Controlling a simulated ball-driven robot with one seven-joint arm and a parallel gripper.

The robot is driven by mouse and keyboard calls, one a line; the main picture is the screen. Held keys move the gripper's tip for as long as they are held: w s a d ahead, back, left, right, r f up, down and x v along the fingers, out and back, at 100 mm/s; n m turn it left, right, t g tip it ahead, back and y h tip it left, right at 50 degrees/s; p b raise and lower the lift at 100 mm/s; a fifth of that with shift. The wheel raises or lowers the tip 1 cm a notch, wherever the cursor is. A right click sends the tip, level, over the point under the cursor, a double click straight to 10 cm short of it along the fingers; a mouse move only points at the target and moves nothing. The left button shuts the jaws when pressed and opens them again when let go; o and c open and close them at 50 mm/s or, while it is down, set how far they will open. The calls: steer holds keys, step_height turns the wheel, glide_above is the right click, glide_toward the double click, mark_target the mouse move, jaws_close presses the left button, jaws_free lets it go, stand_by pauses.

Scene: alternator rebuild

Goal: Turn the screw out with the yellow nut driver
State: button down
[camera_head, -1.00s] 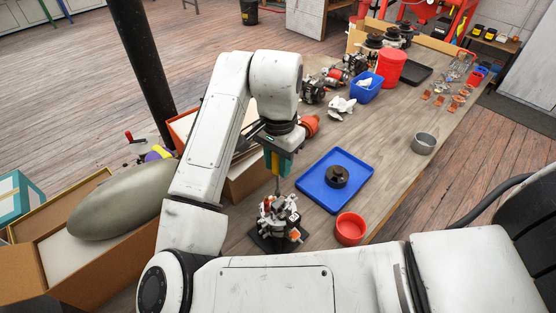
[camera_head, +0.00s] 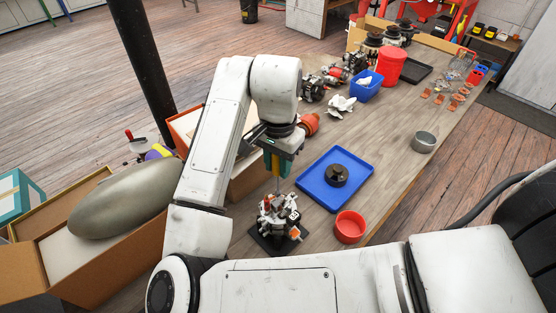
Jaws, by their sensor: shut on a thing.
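My gripper (camera_head: 279,152) is shut on the yellow nut driver (camera_head: 275,160), which hangs upright below it between teal finger pads. The driver's thin shaft (camera_head: 278,184) points down at the alternator part (camera_head: 279,215), a metal assembly with white, red and orange bits on a dark base plate (camera_head: 268,243). The shaft's lower end is at the top of the assembly; I cannot tell whether it touches. The screw is too small or hidden to make out.
A blue tray (camera_head: 357,183) holding a black round part (camera_head: 336,176) lies to the right. A red bowl (camera_head: 350,228) stands near the table's front edge, and a grey metal cup (camera_head: 424,142) farther right. A blue bin (camera_head: 367,90) and red container (camera_head: 391,68) stand behind.

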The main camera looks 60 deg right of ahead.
steer(key=n+p, duration=0.2)
steer(key=r+n+p, duration=0.1)
steer(key=n+p, duration=0.1)
steer(key=shift+s+n, duration=0.1)
steer(key=shift+n, duration=0.2)
steer(key=shift+f+n, duration=0.3)
steer(key=shift+n, duration=0.4)
steer(key=shift+f+n, duration=0.15)
steer(key=shift+n, duration=0.45)
steer(key=n, duration=1)
